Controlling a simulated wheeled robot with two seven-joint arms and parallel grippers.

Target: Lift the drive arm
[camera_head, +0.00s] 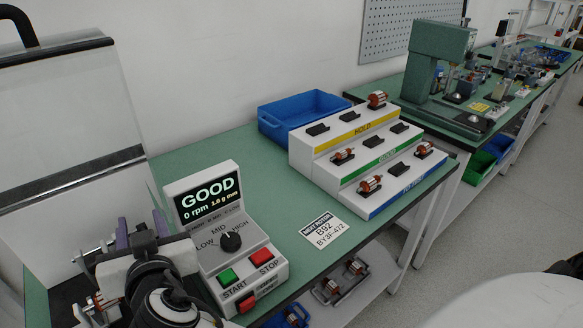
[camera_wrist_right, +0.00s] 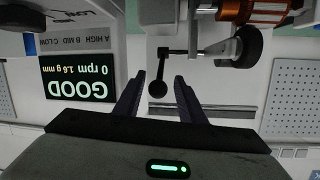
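The drive arm appears to be the black lever with a round knob (camera_wrist_right: 158,88) in the right wrist view, which is upside down. Its knob is between the two fingers of my right gripper (camera_wrist_right: 159,78), with a visible gap on each side. The gripper is open and holds nothing. In the head view my right gripper (camera_head: 141,229) has purple fingers and is at the lower left, over the test machine; the wrist hides much of it. A copper-wound rotor (camera_wrist_right: 255,10) is beside the lever in the wrist view. My left gripper is not in view.
A control box (camera_head: 229,258) reading GOOD and 0 rpm stands right of the gripper. A clear hinged guard (camera_head: 62,105) rises at left. A white stepped rack (camera_head: 340,143) with rotors and a blue bin (camera_head: 272,127) stand farther back.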

